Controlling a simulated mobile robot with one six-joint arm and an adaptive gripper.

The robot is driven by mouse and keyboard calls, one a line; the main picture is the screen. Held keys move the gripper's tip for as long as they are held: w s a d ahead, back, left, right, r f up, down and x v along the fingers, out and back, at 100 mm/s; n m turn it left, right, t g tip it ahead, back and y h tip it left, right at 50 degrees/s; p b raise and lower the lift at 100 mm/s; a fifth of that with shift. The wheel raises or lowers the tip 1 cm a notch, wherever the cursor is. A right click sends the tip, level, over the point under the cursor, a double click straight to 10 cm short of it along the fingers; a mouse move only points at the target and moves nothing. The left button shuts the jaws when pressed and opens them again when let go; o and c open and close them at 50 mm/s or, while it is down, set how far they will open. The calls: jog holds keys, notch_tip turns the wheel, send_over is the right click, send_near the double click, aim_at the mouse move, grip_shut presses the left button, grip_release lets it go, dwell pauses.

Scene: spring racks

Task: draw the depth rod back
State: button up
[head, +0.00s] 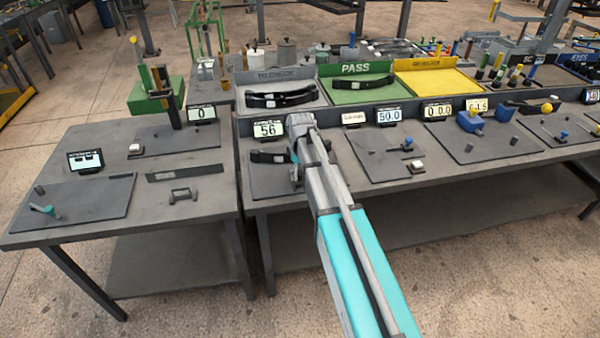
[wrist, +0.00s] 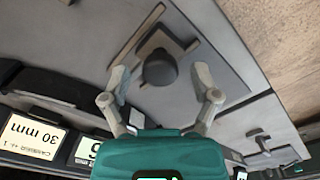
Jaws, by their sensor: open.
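My gripper (head: 297,165) is over the station with the "56" display (head: 269,129). In the wrist view my gripper (wrist: 161,82) is open, its two fingers apart. A dark round knob (wrist: 160,68) stands on a grey plate just beyond and between the fingertips. It looks like the end of the depth rod, but the shaft is hidden beneath it. I cannot tell whether a finger touches it. In the head view my arm hides the knob. A dark curved leaf spring (head: 268,157) lies at the left of this station.
Behind stand the grey TO CHECK tray (head: 262,78) with dark springs, the green PASS tray (head: 356,69) and a yellow tray (head: 430,80). A station with a "50.0" display (head: 389,116) is to the right. The left table (head: 80,231) holds a small handle (head: 182,193).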

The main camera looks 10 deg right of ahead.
grip_shut()
jog(key=shift+s, duration=0.7)
grip_release()
jog(key=shift+s, duration=0.1)
jog(key=shift+w, duration=0.25)
